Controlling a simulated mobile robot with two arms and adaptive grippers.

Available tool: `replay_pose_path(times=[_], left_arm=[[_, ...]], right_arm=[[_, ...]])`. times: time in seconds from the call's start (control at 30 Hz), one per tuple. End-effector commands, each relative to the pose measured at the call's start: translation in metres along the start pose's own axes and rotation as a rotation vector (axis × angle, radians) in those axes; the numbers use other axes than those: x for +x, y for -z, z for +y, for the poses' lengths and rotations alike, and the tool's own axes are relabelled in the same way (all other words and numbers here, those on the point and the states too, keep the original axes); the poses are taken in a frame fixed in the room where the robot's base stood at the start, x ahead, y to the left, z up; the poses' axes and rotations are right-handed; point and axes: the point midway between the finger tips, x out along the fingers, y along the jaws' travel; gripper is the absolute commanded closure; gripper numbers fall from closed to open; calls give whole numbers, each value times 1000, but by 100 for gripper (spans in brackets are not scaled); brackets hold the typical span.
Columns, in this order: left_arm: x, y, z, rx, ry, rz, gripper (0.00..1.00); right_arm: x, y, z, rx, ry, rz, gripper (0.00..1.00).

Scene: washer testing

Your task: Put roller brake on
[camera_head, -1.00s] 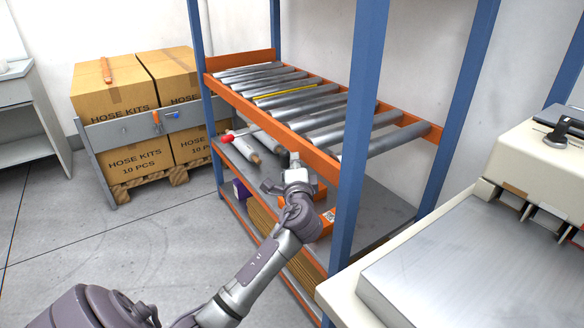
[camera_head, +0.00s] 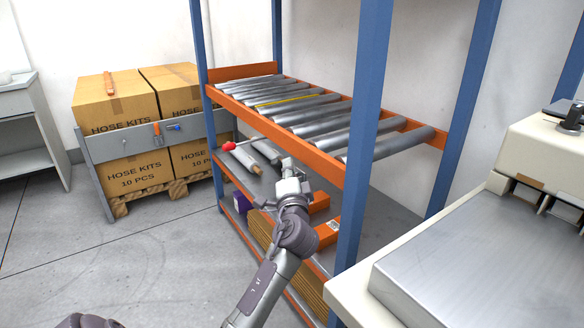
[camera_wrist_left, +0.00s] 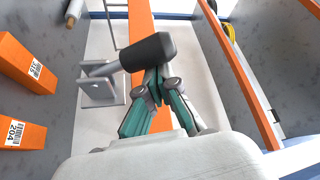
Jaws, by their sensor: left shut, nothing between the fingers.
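A brake-like lever with a dark cylindrical grip (camera_wrist_left: 148,53) shows in the left wrist view, with a metal arm and a small metal bracket (camera_wrist_left: 99,90) at its left. My left gripper (camera_wrist_left: 157,86) is shut and empty, its fingertips right by the grip; I cannot tell whether they touch it. In the head view my left gripper (camera_head: 288,168) is at the orange front rail (camera_head: 270,128) of the roller rack, below the rollers (camera_head: 322,116). The grip is too small to tell there. A red knob (camera_head: 229,146) on a rod stands out farther left.
A blue post (camera_head: 357,170) stands right of my left arm. Orange boxes (camera_head: 327,232) and loose pale rollers (camera_head: 243,159) lie on the lower shelf. Hose kit cartons (camera_head: 115,108) stand at left, a pale machine (camera_head: 455,262) at right. The left floor is clear.

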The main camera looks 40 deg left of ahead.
Motion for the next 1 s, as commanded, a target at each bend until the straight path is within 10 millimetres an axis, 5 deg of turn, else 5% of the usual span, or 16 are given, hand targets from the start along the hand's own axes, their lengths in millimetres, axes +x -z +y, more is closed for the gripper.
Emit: replay_pose_path(times=[0.37,1.0], left_arm=[[-13,-23,3,2,-3,-4,100],[-24,-42,14,3,-4,-6,100]], right_arm=[[-4,-21,3,-3,-7,-130,60],[-1,-4,1,-1,-2,-27,60]])
